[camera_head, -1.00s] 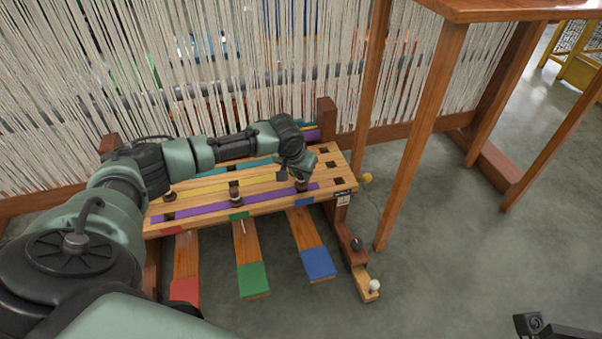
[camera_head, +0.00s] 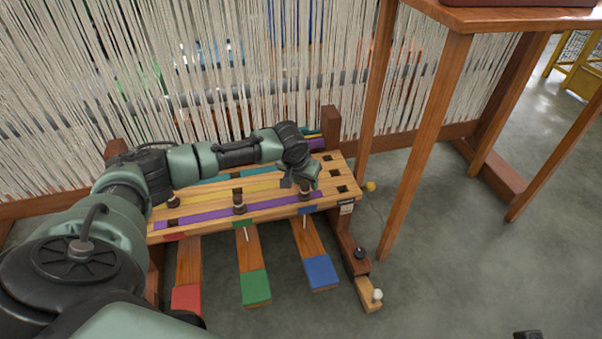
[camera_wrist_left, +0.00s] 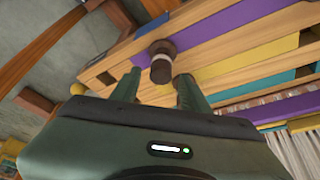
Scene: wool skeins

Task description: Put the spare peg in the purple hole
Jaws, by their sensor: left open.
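A wooden peg board (camera_head: 268,209) with teal, yellow and purple strips (camera_head: 196,217) lies below the loom threads. Dark pegs with pale bands stand in it: a left peg (camera_head: 173,201), a middle peg (camera_head: 239,203) and a right peg (camera_head: 305,188). Dark square holes (camera_head: 337,173) show at the board's right end. My left gripper (camera_head: 300,179) is open, right over the right peg. In the left wrist view the gripper (camera_wrist_left: 160,76) has its fingers on either side of this peg (camera_wrist_left: 161,64); contact cannot be told. Which peg is the spare is not clear.
Red (camera_head: 186,298), green (camera_head: 255,287) and blue (camera_head: 321,272) tipped pedals stick out in front. A dark knob (camera_head: 361,253) and a white knob (camera_head: 377,295) sit at lower right. A wooden table leg (camera_head: 425,130) stands to the right. Open floor lies at lower right.

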